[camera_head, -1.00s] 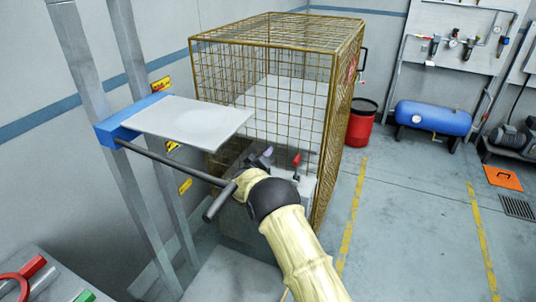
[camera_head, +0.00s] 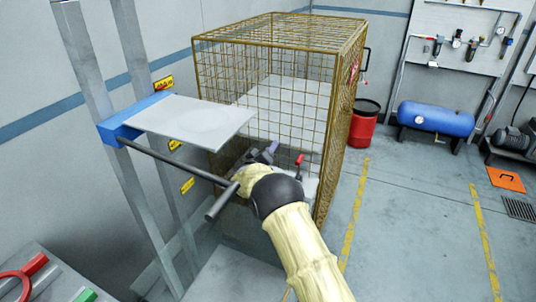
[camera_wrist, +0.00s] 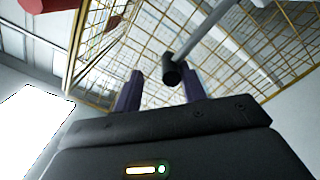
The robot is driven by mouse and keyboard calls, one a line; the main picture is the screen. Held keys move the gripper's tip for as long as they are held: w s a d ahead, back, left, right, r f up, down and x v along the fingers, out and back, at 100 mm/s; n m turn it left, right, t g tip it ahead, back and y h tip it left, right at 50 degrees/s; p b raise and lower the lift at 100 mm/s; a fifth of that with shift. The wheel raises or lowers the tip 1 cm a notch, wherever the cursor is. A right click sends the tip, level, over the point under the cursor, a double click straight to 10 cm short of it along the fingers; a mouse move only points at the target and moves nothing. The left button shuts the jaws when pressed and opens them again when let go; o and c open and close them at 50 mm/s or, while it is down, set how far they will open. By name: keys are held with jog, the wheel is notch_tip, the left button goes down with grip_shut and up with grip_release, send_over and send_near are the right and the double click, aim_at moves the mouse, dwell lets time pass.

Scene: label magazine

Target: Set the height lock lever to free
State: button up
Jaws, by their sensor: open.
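My gripper (camera_head: 262,154) is open at the front of the wire cage in the head view. Its two dark purple fingers also show in the wrist view (camera_wrist: 162,82). There, a grey rod with a black cylindrical end (camera_wrist: 172,70) reaches in from the upper right. Its end appears between the fingertips; I cannot tell whether they touch it. A small red-tipped lever (camera_head: 299,160) stands upright just right of my gripper in the head view. No lever position marking is readable, and my arm hides part of the area below.
The brown wire cage (camera_head: 262,80) encloses this area. At left, a grey plate (camera_head: 190,118) sits on a blue bracket (camera_head: 120,126), with a dark bar (camera_head: 170,162) crossing left of my arm. A red drum (camera_head: 364,125) stands right of the cage.

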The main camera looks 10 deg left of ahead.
jog(key=r, duration=0.8)
jog(key=shift+s+a+r, duration=0.1)
jog(key=shift+a+r, duration=0.05)
jog(key=shift+a, duration=0.05)
jog(key=shift+d+r, duration=0.15)
jog(key=s+d+r+g+y+p, duration=0.35)
jog(key=s+d+g+y, duration=0.2)
jog(key=s+d, duration=0.6)
jog(key=s+d+f+m+g+p, duration=0.1)
jog(key=s+d, duration=0.4)
jog(key=s, duration=0.5)
jog(key=s+d+f+m+g+p, duration=0.1)
jog(key=s+d+g, duration=0.4)
jog(key=s, duration=0.6)
jog(key=s+d+f+m+g+p, duration=0.1)
jog(key=s+d+f+m+g, duration=0.2)
jog(key=s, duration=0.8)
jog(key=shift+d+m, duration=0.5)
jog(key=shift+d, duration=0.7)
